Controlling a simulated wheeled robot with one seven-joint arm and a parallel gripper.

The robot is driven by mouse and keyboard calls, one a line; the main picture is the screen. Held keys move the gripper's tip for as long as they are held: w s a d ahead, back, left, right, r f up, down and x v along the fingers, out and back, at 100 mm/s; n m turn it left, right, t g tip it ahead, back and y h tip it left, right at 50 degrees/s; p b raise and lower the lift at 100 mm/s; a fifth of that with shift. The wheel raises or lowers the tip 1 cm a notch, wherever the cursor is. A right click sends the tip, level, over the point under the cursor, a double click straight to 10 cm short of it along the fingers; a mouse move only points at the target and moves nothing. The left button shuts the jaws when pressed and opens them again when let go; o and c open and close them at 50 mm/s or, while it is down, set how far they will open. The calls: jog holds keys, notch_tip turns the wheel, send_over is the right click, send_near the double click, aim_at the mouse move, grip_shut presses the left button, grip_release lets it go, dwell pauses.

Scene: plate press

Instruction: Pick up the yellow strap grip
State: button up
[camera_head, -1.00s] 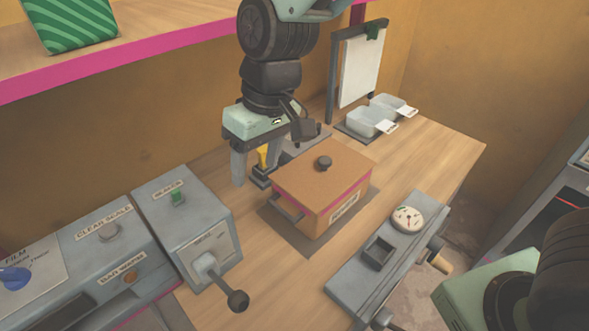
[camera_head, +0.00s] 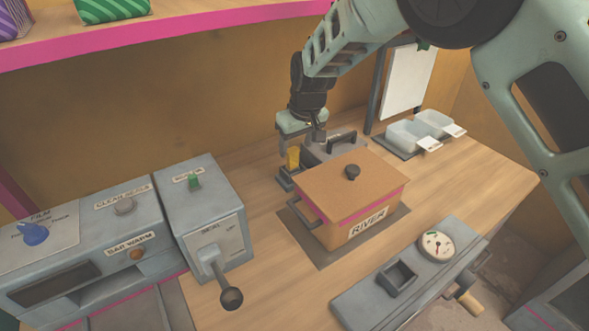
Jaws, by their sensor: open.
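The yellow strap grip (camera_head: 293,158) is a small upright piece at the back of the counter, just behind the left part of the RIVER box. My gripper (camera_head: 296,148) points down over it, with its jaws open. One grey finger shows just left of the yellow grip. The other finger is hard to make out near the box's back edge. I cannot tell whether either finger touches the grip. The base of the grip is partly hidden by a dark bracket and the box.
The RIVER box (camera_head: 345,185) with its brown lid stands close in front of my gripper. A grey block with a dark handle (camera_head: 341,141) is just right. Clear trays (camera_head: 420,129) stand back right. The SEAL machine (camera_head: 203,215) is left; a gauge fixture (camera_head: 415,275) is in front.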

aim_at(293, 150)
jog(key=shift+w+a+p+x, duration=0.15)
jog(key=shift+p+x, duration=0.35)
jog(key=shift+x, duration=0.9)
jog(key=shift+w+a+p+x, duration=0.1)
jog(key=shift+p+x, duration=0.4)
jog(key=shift+x, duration=0.9)
jog(key=shift+r, duration=0.1)
jog(key=c, duration=1.1)
